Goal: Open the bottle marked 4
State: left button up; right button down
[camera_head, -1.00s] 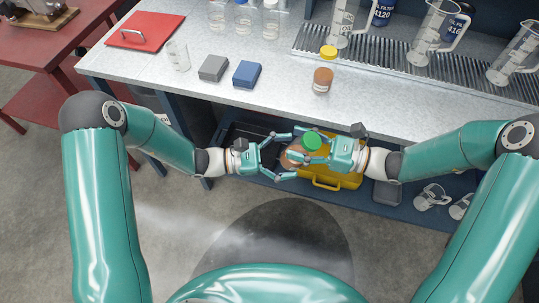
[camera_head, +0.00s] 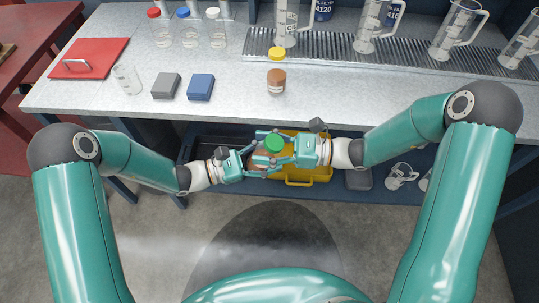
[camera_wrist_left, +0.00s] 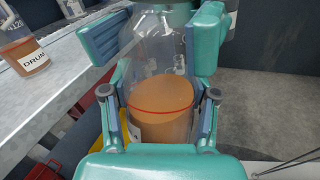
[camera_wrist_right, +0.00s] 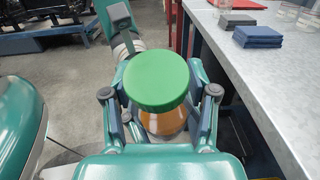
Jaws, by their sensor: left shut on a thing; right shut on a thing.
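A clear bottle with orange-brown liquid (camera_wrist_left: 160,100) and a green cap (camera_head: 274,142) is held upright in front of the bench. My left gripper (camera_head: 260,160) is shut on the bottle's body, its fingers on either side of the glass in the left wrist view. My right gripper (camera_head: 287,150) is shut at the bottle's top, with its fingers on both sides of the green cap (camera_wrist_right: 157,80). The cap sits on the bottle and hides the right fingertips' exact contact. No number 4 is readable on it.
A yellow case (camera_head: 318,174) lies below, behind the grippers.

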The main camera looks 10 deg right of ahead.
jog(key=shift+c, duration=1.2)
grip_release()
